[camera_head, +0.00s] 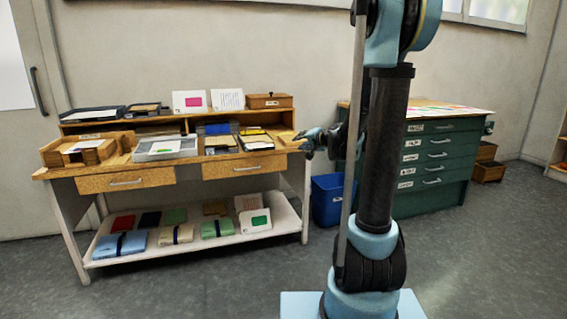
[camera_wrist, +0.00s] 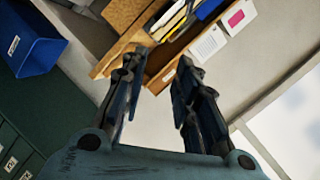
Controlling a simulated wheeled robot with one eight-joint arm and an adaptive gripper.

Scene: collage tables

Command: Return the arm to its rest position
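My arm stands upright on its blue base in the right half of the head view, with a black column and a blue upper joint. My gripper (camera_head: 308,140) shows partly behind the column, pointing left, by the right end of the wooden desk (camera_head: 125,182). In the picture it overlaps the desk's right edge; I cannot tell the exact gap. In the wrist view my gripper (camera_wrist: 160,74) has its two dark fingers spread apart with nothing between them.
The desk carries trays, boxes and cards, with a lower shelf (camera_head: 195,240) of books and packets. A blue bin (camera_head: 325,200) stands on the floor between the desk and a green drawer cabinet (camera_head: 437,160). The grey floor in front is clear.

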